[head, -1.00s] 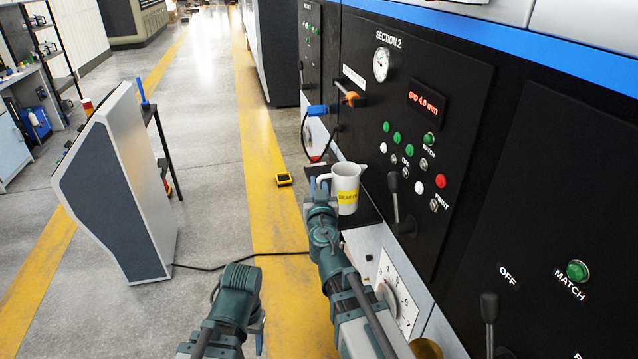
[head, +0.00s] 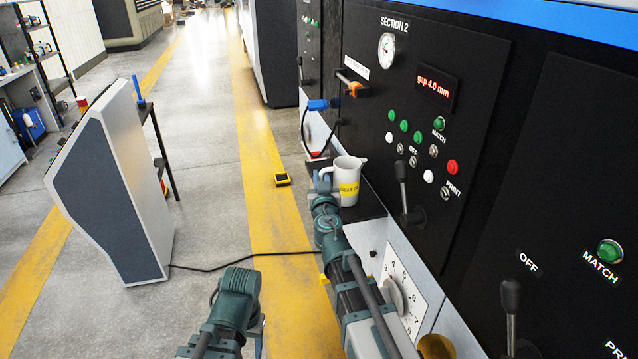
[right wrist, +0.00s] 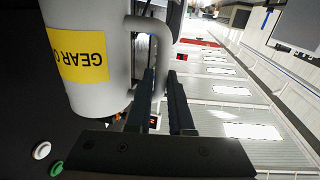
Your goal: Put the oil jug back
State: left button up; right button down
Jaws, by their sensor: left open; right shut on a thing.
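The oil jug (head: 348,186) is a light grey jug with a yellow gear-oil label, upright at a small black shelf on the machine front. I cannot tell whether its base touches the shelf. In the right wrist view the jug (right wrist: 110,30) fills the upper left, its handle (right wrist: 160,28) toward the fingers. My right gripper (head: 324,184) is shut on the jug's handle; in the right wrist view its fingers (right wrist: 165,100) reach up to the handle. My left gripper (head: 256,338) is open and empty, low over the floor, largely hidden by its arm.
The black shelf (head: 368,208) juts from the machine panel (head: 470,150), which has buttons and a lever (head: 403,190). A numbered dial (head: 397,292) is below the shelf. A grey console (head: 120,190) stands left. A cable crosses the floor. The yellow-striped aisle between is mostly clear.

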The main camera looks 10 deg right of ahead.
jog(key=shift+d+r, duration=0.1)
jog(key=c, duration=0.8)
grip_release()
